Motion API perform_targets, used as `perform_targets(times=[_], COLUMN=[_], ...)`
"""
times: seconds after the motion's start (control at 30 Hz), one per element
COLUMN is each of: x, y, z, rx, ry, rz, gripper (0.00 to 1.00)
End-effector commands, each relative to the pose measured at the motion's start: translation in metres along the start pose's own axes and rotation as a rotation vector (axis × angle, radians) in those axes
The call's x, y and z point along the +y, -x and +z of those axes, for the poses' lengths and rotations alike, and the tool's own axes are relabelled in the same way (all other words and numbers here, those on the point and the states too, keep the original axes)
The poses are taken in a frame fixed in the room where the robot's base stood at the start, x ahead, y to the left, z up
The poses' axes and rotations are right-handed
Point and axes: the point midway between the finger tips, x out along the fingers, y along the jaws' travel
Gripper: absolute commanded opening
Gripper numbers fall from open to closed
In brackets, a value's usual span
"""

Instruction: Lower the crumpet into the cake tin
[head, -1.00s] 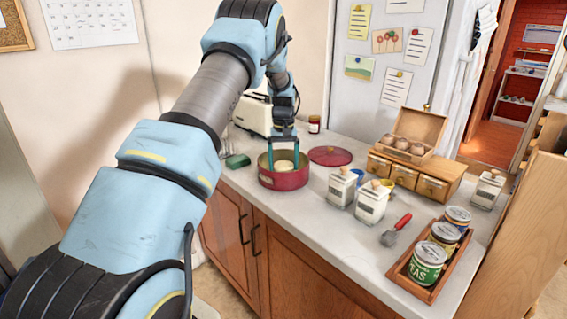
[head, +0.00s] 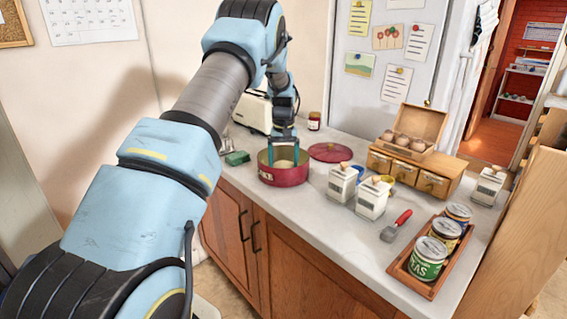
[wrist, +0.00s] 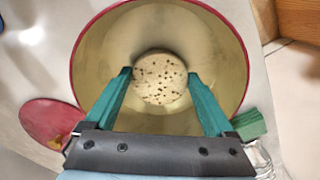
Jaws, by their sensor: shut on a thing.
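The red cake tin (head: 284,177) stands on the counter with its top open, and it also fills the wrist view, where its red rim (wrist: 240,48) surrounds a pale inside. The round, pale, pitted crumpet (wrist: 160,78) is between the teal fingers of my gripper (wrist: 160,84). In the head view the crumpet (head: 285,164) shows low within the tin, partly hidden by the near wall. My gripper (head: 283,155) reaches down into the tin and is shut on the crumpet. Whether the crumpet touches the tin's floor cannot be told.
The red lid (head: 330,152) lies just right of the tin. A green sponge (head: 237,158) lies to its left and a toaster (head: 252,112) stands behind. White canisters (head: 371,200), a red-handled tool (head: 396,227) and a tray of cans (head: 408,267) are further right.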

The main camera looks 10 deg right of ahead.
Motion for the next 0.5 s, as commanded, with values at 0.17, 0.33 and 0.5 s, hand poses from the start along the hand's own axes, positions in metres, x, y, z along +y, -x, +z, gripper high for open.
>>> perform_targets(times=[0.17, 0.33, 0.5], x=[0.0, 0.0, 0.0], y=[-0.0031, -0.0055, -0.0079], z=[0.0, 0.0001, 0.0001], rx=[0.0, 0.0, 0.0], ry=[0.0, 0.0, 0.0], rz=[0.0, 0.0, 0.0], gripper=[0.34, 0.34, 0.34])
